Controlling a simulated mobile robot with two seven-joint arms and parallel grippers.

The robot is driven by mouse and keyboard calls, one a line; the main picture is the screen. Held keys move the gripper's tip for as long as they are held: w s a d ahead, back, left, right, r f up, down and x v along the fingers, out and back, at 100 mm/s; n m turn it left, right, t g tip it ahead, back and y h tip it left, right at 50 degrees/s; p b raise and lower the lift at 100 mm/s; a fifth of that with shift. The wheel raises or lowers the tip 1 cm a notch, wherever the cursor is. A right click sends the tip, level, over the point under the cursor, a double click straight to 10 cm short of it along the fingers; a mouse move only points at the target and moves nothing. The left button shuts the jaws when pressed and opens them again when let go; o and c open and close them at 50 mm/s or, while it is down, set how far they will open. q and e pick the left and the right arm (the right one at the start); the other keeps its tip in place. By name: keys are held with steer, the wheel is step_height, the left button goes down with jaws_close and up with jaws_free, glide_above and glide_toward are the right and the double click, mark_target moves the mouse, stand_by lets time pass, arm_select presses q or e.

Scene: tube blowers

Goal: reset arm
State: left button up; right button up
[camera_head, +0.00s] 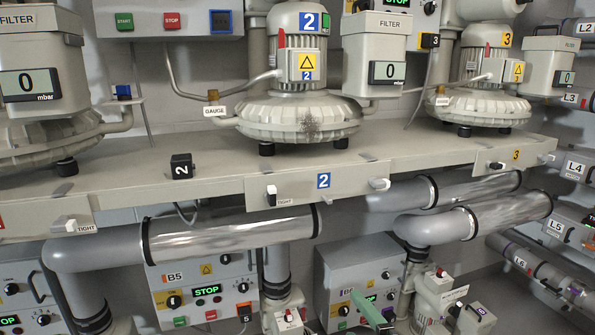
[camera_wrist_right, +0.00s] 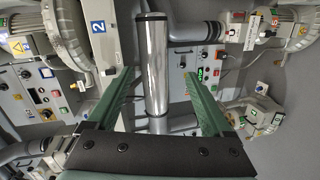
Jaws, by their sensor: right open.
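My right gripper (camera_wrist_right: 159,76) shows in the right wrist view as two green fingers spread wide apart. It is open, with nothing held between the fingers. A shiny metal pipe section (camera_wrist_right: 156,65) shows between the fingers, beyond them. In the head view, a small green part of my right gripper (camera_head: 371,311) shows at the bottom, in front of a grey control box; the rest is hidden or out of frame. My left gripper does not show in either view.
A long shelf (camera_head: 215,170) carries blower 2 (camera_head: 298,115) and blower 3 (camera_head: 480,105). Below it run grey pipes with shiny sections (camera_head: 230,234). Control box B5 (camera_head: 205,290) and another control box (camera_head: 350,262) stand beneath. Labelled lines (camera_head: 575,168) crowd the right side.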

steer(key=s+d+f+m+g, duration=0.1)
steer(key=d+f+m+g, duration=0.25)
steer(key=f, duration=0.95)
steer(key=s+d+f+m+g+h, duration=0.15)
steer(key=s+d+f+m, duration=0.25)
steer(key=s+d+f, duration=0.6)
steer(key=s+d+f+m+g, duration=0.2)
steer(key=s+d+f+m, duration=0.5)
steer(key=f, duration=0.5)
steer(key=a+r+m+t+p, duration=0.1)
steer(key=a+r+m+p, duration=0.1)
steer(key=a, duration=1.1)
step_height(320, 180, up, 2)
steer(key=shift+a+r+m+p, duration=0.25)
steer(key=shift+m+p, duration=0.1)
steer(key=shift+p, duration=0.55)
steer(key=shift+s+y, duration=0.1)
steer(key=shift+y, duration=0.15)
steer(key=shift+d, duration=0.1)
